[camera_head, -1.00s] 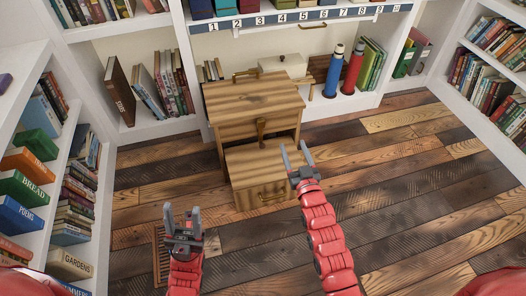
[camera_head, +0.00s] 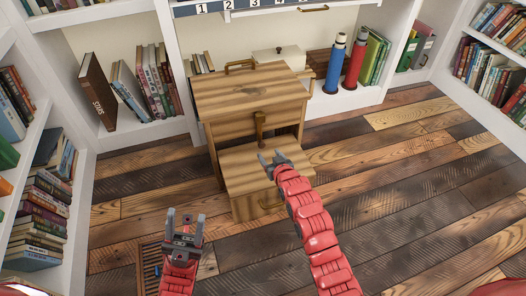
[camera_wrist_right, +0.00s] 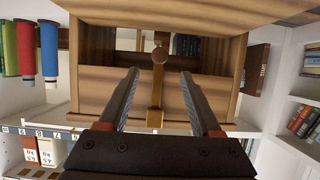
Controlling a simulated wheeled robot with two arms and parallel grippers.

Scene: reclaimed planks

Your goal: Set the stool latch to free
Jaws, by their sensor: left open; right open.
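The wooden step stool (camera_head: 245,98) stands on the plank floor against the shelves, with a lower step (camera_head: 252,165) in front. The latch (camera_head: 260,124) is a brown upright lever on the stool's front, just above the lower step. In the right wrist view the latch (camera_wrist_right: 157,90) shows as a bar with a round knob, lying between my open fingers in the picture. My right gripper (camera_head: 272,157) is open and empty, just below and in front of the latch; I see no contact. My left gripper (camera_head: 186,218) is open and empty, low over the floor at left.
Bookshelves surround the stool on the left, back and right. A blue bottle (camera_head: 335,65) and a red bottle (camera_head: 355,64) stand on the shelf right of the stool. A slatted floor grate (camera_head: 150,268) lies by my left gripper. The floor at right is clear.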

